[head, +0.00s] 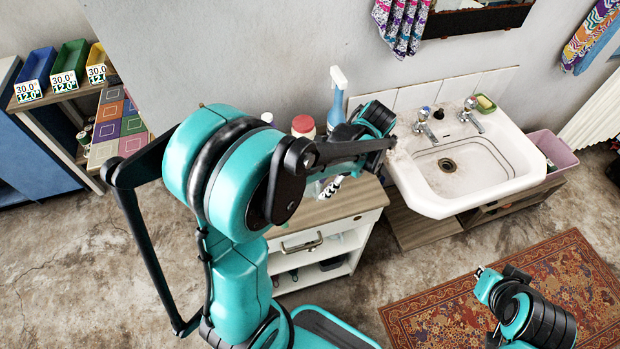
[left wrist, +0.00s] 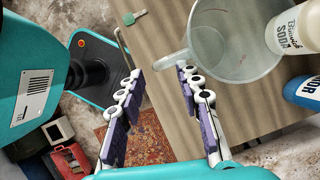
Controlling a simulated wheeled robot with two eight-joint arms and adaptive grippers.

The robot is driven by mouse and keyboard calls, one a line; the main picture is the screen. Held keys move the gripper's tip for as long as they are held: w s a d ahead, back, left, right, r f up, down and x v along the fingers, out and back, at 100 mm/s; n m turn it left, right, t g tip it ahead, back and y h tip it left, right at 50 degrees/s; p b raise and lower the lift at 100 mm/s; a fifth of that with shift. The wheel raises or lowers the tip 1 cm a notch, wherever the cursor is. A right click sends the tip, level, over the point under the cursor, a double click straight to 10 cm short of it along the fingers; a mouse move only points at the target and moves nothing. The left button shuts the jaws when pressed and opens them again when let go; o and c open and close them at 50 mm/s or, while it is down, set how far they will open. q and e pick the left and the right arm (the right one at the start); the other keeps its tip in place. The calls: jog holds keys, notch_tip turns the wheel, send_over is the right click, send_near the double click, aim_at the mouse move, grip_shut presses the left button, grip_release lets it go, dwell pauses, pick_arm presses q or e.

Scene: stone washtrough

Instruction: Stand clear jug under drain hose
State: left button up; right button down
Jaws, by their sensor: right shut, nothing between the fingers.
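The clear jug (left wrist: 237,42) stands on the wooden cabinet top in the left wrist view, its handle (left wrist: 172,61) toward my left gripper (left wrist: 157,78). That gripper is open; the handle's end lies near the fingertips, closest to the right-hand finger. I cannot tell whether they touch. In the head view my left gripper (head: 331,187) is over the cabinet, and my arm mostly hides the jug. My right gripper (head: 480,271) is low over the rug side, shut and empty, its fingers barely showing. I cannot make out the drain hose.
A soda container (left wrist: 296,30) and a blue bottle (left wrist: 303,91) stand beside the jug. A key with a green tag (left wrist: 134,17) lies on the cabinet top (head: 345,205). The sink (head: 460,165) is to the right, with a pink bin (head: 553,152) beside it.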

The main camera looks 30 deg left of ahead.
pick_arm(q)
jog(key=b+x, duration=0.2)
jog(key=x, duration=0.2)
jog(key=shift+d+f, duration=0.1)
jog(key=shift+f, duration=0.25)
grip_shut()
jog(key=shift+r, duration=0.15)
